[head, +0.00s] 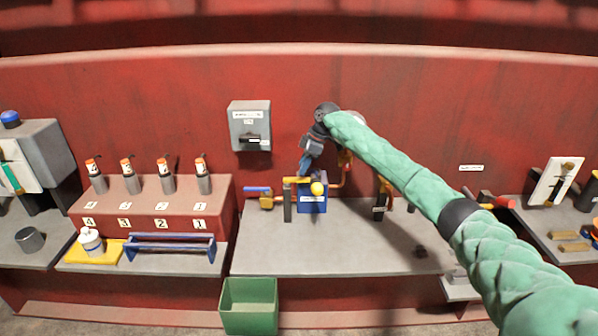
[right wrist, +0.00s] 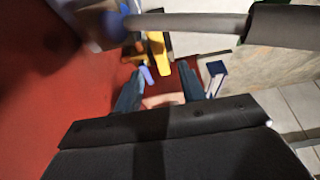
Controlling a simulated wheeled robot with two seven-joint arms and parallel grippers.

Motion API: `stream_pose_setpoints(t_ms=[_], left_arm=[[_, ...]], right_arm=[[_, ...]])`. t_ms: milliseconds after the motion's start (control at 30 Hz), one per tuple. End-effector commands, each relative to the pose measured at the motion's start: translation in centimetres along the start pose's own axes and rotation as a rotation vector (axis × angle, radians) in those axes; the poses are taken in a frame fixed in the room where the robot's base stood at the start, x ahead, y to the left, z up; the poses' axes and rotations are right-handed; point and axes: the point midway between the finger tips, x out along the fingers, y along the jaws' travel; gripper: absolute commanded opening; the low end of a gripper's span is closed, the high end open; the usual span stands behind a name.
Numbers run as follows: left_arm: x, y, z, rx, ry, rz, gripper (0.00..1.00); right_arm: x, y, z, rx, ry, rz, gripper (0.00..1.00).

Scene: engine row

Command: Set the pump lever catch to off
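The pump appears to be the blue box (head: 312,206) with a white label, yellow parts and a yellow ball (head: 318,188), on the grey bench in the head view. I cannot single out its lever catch. My right gripper (head: 307,168) points down just above the box's yellow parts and partly hides what is behind it. In the right wrist view the fingers of my right gripper (right wrist: 160,76) stand apart with nothing clearly held. A yellow part (right wrist: 157,48) and a small blue tip lie just beyond them. My left gripper is not in view.
A grey bar with a dark grip (right wrist: 285,22) crosses the top of the right wrist view, close to the camera. A grey wall box (head: 250,126) hangs left of my right gripper. A green bin (head: 249,305) stands below. The bench's front (head: 340,258) is clear.

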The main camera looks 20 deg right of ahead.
Motion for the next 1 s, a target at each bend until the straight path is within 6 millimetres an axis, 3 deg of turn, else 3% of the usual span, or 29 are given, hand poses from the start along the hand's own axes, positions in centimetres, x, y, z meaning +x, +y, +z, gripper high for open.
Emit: stream_pose_setpoints(t_ms=[400,767,967,1000], left_arm=[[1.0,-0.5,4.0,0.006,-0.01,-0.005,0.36],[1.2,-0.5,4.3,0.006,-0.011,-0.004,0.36],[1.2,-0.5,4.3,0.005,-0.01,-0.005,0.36],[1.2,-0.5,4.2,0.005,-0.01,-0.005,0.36]], right_arm=[[4.3,-0.1,-0.1,-0.001,0.0,0.0,0.4],[4.8,0.0,-0.1,-0.001,0.0,0.001,0.4],[4.8,0.0,-0.1,0.0,0.0,0.001,0.03],[4.8,0.0,-0.1,0.0,0.0,0.001,0.0]])
